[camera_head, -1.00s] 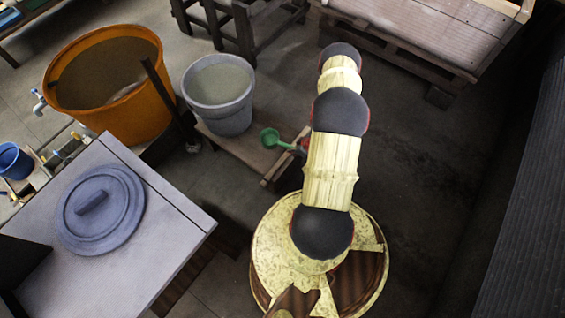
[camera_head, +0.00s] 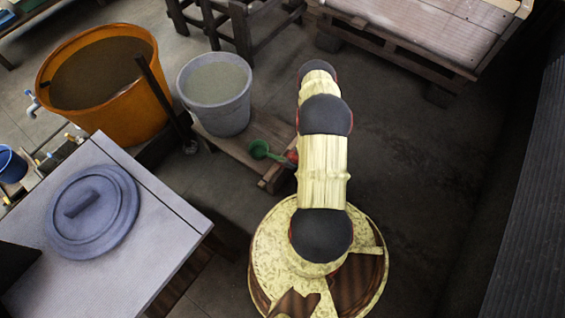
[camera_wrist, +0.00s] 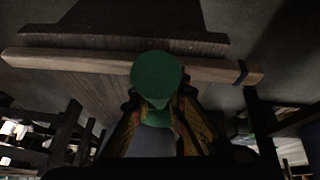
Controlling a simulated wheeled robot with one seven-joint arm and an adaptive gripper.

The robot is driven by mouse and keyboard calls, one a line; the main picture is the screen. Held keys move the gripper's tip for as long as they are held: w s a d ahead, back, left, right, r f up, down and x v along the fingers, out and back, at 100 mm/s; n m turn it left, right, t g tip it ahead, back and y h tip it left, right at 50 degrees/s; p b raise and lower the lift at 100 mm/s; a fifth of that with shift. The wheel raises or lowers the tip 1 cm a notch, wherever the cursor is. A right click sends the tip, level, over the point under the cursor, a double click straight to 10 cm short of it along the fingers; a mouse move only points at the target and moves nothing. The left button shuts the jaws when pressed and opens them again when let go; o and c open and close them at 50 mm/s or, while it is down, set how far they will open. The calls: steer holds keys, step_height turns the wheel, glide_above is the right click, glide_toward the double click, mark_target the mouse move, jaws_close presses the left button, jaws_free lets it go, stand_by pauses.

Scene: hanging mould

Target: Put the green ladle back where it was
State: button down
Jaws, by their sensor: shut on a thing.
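The green ladle (camera_head: 260,149) shows in the head view over the right part of a low wooden bench (camera_head: 236,150), right of the grey bucket. In the wrist view its round green bowl (camera_wrist: 157,78) is in front of the bench's edge beam. My gripper (camera_wrist: 158,112) is shut on the ladle, between its two fingers. In the head view my gripper is mostly hidden behind my arm, with only a red part showing beside the ladle. I cannot tell whether the ladle touches the bench.
A grey bucket (camera_head: 222,117) of liquid stands on the bench. A large orange tub (camera_head: 143,118) is left of it. A grey table with a round blue lid (camera_head: 107,235) is at lower left. A wooden crate (camera_head: 440,45) is at the upper right. Floor right of my arm is clear.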

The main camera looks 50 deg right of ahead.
steer(key=shift+f, duration=0.15)
steer(key=c, duration=1.8)
jaws_free()
steer(key=shift+o, duration=0.2)
